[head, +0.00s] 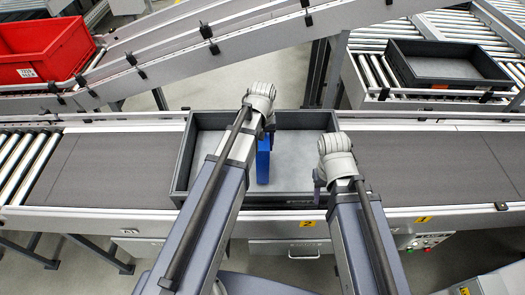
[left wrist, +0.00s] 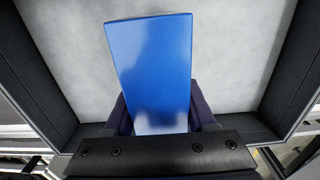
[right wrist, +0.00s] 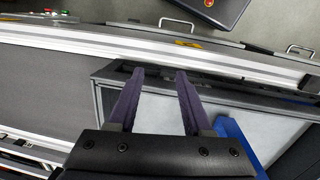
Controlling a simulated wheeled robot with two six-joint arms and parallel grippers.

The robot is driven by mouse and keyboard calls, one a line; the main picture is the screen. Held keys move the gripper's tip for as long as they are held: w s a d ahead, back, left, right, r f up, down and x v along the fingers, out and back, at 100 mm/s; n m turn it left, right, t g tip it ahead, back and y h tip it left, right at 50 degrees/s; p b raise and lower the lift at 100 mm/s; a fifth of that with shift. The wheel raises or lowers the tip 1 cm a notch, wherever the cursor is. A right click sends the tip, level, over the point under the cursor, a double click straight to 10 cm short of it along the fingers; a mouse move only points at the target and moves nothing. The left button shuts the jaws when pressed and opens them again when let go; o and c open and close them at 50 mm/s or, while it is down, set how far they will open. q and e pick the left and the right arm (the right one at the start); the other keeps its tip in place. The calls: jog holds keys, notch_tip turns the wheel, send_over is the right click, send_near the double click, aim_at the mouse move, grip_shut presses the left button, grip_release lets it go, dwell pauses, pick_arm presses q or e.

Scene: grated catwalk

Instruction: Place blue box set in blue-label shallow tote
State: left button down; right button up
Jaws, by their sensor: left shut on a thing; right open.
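A dark grey shallow tote (head: 180,170) with a light grey floor sits on the conveyor in front of me. No blue label on it shows. My left gripper (left wrist: 160,115) is shut on the blue box (left wrist: 150,65); whether the box touches the floor, I cannot tell. My right gripper (head: 318,192) is over the tote's near right corner. In the right wrist view it (right wrist: 160,80) is open and empty, beside the tote's rim (right wrist: 240,95); part of the blue box (right wrist: 238,145) shows at lower right.
The grey conveyor belt (head: 430,165) is clear on both sides of the tote. A red tote (head: 45,50) stands at the far left. Another dark tote (head: 445,70) with an orange mark sits on rollers at the back right. A sloped conveyor rail (head: 220,45) crosses behind.

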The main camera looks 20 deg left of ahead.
pick_arm(q)
jog(key=shift+f, duration=0.65)
pick_arm(e)
jog(key=shift+f, duration=0.7)
pick_arm(q)
jog(key=shift+f+b, duration=0.25)
jog(key=shift+b, duration=0.15)
pick_arm(e)
jog(key=shift+f, duration=0.2)
pick_arm(q)
jog(key=shift+c, duration=1.1)
grip_release()
jog(key=shift+r, duration=0.1)
pick_arm(e)
jog(key=shift+r, duration=0.1)
pick_arm(q)
notch_tip(320, 180, up, 12)
jog(key=p, duration=1.2)
jog(key=shift+r, duration=0.2)
jog(key=s+d+m+y, duration=0.1)
jog(key=s+d+m, duration=0.6)
jog(key=s+d, duration=0.4)
jog(key=s, duration=0.3)
pick_arm(e)
notch_tip(320, 180, up, 12)
jog(key=shift+r, duration=0.1)
